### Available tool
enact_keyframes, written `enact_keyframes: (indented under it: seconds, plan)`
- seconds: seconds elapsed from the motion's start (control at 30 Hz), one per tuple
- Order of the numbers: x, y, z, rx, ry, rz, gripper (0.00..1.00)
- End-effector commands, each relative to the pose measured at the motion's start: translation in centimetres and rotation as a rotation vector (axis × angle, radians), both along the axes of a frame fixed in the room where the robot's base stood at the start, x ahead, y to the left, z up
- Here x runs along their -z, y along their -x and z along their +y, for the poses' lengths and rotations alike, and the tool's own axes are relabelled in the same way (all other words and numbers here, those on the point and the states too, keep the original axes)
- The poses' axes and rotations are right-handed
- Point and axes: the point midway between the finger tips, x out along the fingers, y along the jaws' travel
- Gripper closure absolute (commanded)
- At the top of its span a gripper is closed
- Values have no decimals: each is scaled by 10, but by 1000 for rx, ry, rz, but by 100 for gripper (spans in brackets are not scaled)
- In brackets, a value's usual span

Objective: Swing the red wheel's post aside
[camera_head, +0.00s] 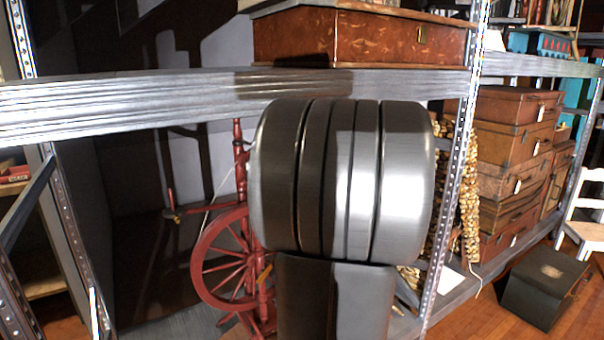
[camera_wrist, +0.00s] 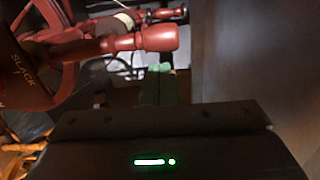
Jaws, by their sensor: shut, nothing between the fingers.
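The red spinning wheel (camera_head: 222,262) stands on the lower shelf in the head view, its spoked wheel left of my arm. A thin red upright post (camera_head: 239,160) rises above it, partly hidden by my arm. In the wrist view a turned red post with a rounded end (camera_wrist: 158,38) lies across the upper middle; I cannot tell whether it is the same post. My gripper (camera_wrist: 160,70) is shut and empty, its tips just below that rounded end in the picture. Contact cannot be told. In the head view my arm hides the gripper.
A grey shelf beam (camera_head: 130,108) crosses above the wheel, with a brown case (camera_head: 360,38) on top. A perforated metal upright (camera_head: 455,170) and stacked suitcases (camera_head: 515,150) stand to the right. In the wrist view a dark red part lettered "SLACK" (camera_wrist: 22,72) is at left.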

Motion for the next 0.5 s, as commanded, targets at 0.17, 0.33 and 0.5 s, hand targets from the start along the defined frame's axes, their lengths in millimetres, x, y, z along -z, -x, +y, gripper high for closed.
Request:
enact_keyframes:
  seconds: [0.17,0.33,0.5]
  plan:
    - [0,6,8,-1,50,-37,100]
    - [-2,8,11,0,70,-51,100]
    - [-3,9,12,-2,75,-54,100]
